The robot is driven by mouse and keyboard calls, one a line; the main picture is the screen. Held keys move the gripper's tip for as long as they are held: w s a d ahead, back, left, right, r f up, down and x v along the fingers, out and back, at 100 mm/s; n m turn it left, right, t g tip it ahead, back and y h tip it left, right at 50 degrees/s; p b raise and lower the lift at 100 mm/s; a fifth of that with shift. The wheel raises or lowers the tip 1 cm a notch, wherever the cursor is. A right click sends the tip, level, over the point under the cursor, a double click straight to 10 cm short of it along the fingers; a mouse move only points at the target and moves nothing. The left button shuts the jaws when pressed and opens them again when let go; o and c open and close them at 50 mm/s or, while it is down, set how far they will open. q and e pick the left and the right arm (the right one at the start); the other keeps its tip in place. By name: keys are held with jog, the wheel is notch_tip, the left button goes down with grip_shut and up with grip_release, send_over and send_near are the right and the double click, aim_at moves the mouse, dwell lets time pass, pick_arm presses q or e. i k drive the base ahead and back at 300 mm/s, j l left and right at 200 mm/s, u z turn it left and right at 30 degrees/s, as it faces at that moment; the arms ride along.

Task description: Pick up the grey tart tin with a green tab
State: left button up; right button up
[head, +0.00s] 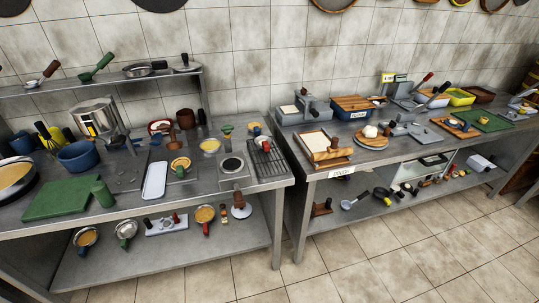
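A round grey tin (126,228) with a green tab (125,243) at its front sits on the lower shelf (165,262) of the left-hand bench. It is small in the picture, and I cannot make out its inside clearly. To its left is a similar tin with an orange-brown filling (86,237) and a blue tab. Further right on the same shelf is another filled tin (205,214) with a red tab. Neither of my grippers shows in the head view.
A pale block with small knobs (167,227) stands just right of the grey tin. The bench top (125,212) overhangs the shelf and is crowded with pots, boards and trays. The shelf's front strip is clear. A second crowded bench (400,170) stands right, across a gap.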

aim_at(181, 167)
jog(key=i+j+u, duration=0.65)
jog(key=i+j, duration=0.15)
jog(key=i, duration=0.05)
